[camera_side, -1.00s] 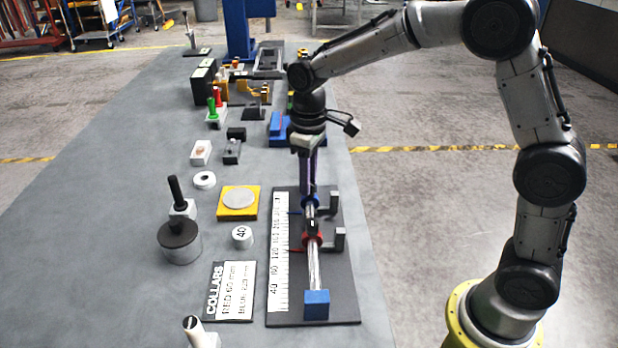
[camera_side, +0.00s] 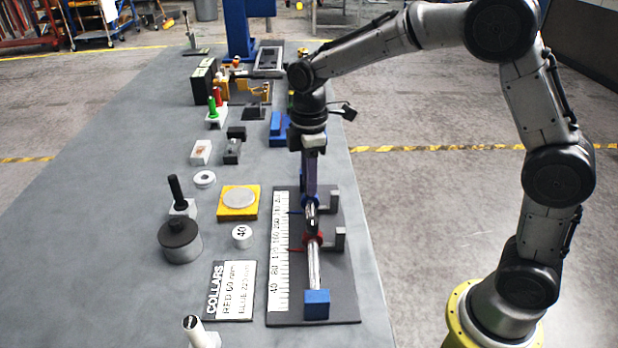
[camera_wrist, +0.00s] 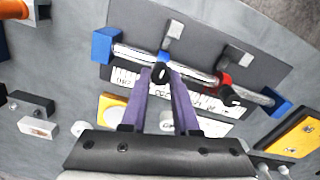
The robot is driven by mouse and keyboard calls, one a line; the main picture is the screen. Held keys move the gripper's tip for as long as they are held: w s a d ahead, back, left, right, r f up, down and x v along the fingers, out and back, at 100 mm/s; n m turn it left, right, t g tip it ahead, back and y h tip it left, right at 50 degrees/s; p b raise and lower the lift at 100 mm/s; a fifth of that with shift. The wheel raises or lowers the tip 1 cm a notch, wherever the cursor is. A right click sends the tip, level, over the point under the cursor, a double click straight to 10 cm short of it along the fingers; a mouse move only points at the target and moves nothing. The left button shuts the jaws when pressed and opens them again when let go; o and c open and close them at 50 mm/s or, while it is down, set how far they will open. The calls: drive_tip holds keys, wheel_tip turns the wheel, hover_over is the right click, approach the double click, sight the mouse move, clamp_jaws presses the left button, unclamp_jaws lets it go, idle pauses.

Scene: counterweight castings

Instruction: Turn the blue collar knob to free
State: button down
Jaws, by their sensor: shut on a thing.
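The blue collar (camera_side: 309,200) sits on a bright metal rod (camera_side: 314,268) above a dark baseplate. It also shows in the wrist view (camera_wrist: 163,56). Its black knob (camera_wrist: 161,74) lies between the purple fingertips of my gripper (camera_wrist: 162,76), which are shut on it. In the side view my gripper (camera_side: 310,194) points straight down at the collar and partly hides it. The knob's turn position cannot be read clearly.
A red collar (camera_side: 313,238) with a black knob (camera_wrist: 228,94) sits on the same rod, nearer the blue end block (camera_side: 316,304). Grey brackets (camera_side: 337,238) stand to the right. A white scale (camera_side: 279,260) and the collars sign (camera_side: 237,290) lie left.

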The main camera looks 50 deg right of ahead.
idle(0.5)
drive_tip(key=c, duration=0.7)
unclamp_jaws()
drive_tip(key=shift+o, duration=0.2)
wheel_tip(320, 180, up, 14)
drive_tip(key=shift+f, duration=0.1)
